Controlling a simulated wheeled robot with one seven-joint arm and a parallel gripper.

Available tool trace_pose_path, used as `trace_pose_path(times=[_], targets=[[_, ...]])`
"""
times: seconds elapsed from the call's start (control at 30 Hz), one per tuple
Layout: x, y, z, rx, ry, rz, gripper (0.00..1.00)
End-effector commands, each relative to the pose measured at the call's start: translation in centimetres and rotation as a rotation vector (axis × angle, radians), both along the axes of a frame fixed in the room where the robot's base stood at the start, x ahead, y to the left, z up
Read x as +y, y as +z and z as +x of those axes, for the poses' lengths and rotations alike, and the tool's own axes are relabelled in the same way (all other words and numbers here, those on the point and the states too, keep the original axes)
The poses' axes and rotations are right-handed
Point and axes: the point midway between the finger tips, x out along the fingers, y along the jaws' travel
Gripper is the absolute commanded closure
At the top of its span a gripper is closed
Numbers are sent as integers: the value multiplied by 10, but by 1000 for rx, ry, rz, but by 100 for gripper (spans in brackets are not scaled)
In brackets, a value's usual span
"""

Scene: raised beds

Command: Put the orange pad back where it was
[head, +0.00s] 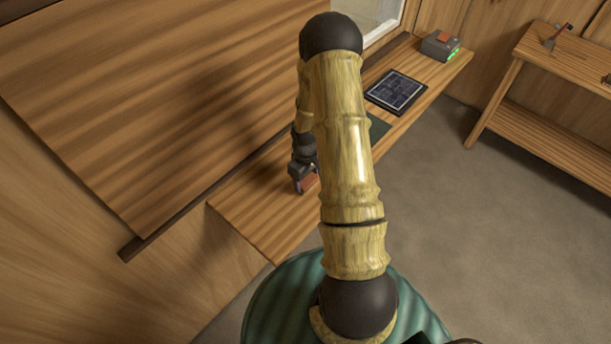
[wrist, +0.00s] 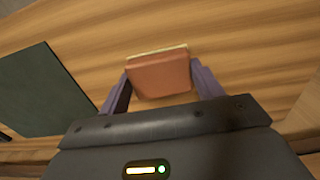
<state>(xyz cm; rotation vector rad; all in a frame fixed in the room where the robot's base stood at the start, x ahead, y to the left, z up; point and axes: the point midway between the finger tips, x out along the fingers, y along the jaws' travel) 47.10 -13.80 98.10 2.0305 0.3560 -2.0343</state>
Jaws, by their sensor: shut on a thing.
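The orange pad (wrist: 160,76) is a small reddish-orange block with a pale yellowish far edge. My gripper (wrist: 159,70) is shut on it, with one purple finger at each side. In the head view the pad (head: 309,183) shows at the end of my gripper (head: 304,180), over the near part of the wooden bench (head: 262,215). Wood grain fills the wrist view behind the pad. I cannot tell whether the pad touches the bench. My own arm hides part of the bench.
A dark green flat sheet (head: 378,128) lies on the bench, also in the wrist view (wrist: 45,92). Beyond it are a dark gridded panel (head: 397,91) and a grey box (head: 440,46) with an orange patch and green light. A wooden shelf unit (head: 560,58) stands right, across open floor.

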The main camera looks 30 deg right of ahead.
Motion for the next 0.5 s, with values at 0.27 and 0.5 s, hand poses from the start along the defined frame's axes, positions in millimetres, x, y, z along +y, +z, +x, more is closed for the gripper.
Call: trace_pose_path(times=[0.27, 0.5], targets=[[0, -10, 0, 0, 0, -1, 59], [0, -12, 0, 0, 0, 0, 25]])
